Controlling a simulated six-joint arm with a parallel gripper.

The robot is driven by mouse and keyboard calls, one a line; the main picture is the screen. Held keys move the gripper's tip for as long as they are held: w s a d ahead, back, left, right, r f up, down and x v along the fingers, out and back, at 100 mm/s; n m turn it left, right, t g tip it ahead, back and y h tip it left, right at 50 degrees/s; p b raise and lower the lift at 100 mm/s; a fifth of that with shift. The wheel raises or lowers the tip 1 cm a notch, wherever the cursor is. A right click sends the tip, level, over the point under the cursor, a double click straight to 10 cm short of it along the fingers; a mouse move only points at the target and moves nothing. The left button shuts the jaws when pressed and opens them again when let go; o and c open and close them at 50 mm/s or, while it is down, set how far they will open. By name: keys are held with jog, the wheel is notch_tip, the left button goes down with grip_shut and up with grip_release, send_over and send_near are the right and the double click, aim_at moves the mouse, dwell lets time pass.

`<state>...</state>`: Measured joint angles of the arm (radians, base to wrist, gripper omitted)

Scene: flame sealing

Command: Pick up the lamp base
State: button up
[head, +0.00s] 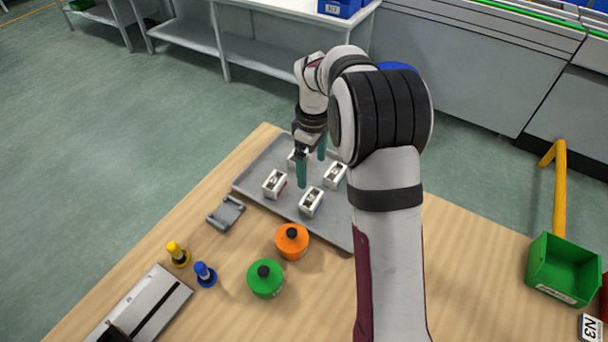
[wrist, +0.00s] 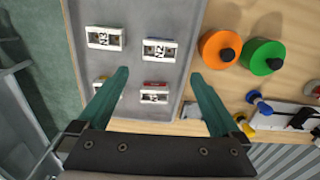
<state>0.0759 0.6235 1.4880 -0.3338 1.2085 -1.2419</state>
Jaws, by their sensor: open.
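Several small white blocks sit on a grey tray (head: 262,165): a near-left block (head: 274,184), a near-right block (head: 311,201), a far-right block (head: 335,175) and one behind my gripper, partly hidden. Beside the tray stand an orange round container (head: 292,242) and a green one (head: 266,279), both with black caps. I cannot tell which thing is the lamp base. My gripper (head: 312,172) is open above the tray, with green fingers apart and nothing between them. The wrist view shows it (wrist: 159,75) over the blocks, with a numbered block (wrist: 155,50) just beyond the fingertips.
A grey bracket (head: 226,213) lies left of the tray. A yellow bottle (head: 177,254) and a blue one (head: 204,274) stand near a silver device (head: 145,305). A green bin (head: 563,268) is at the far right. Bare wooden table (head: 470,270) lies right of my arm.

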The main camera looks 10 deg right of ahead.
aim_at(311, 198)
notch_tip(311, 198, down, 13)
jog(key=shift+f, duration=0.1)
jog(key=c, duration=1.2)
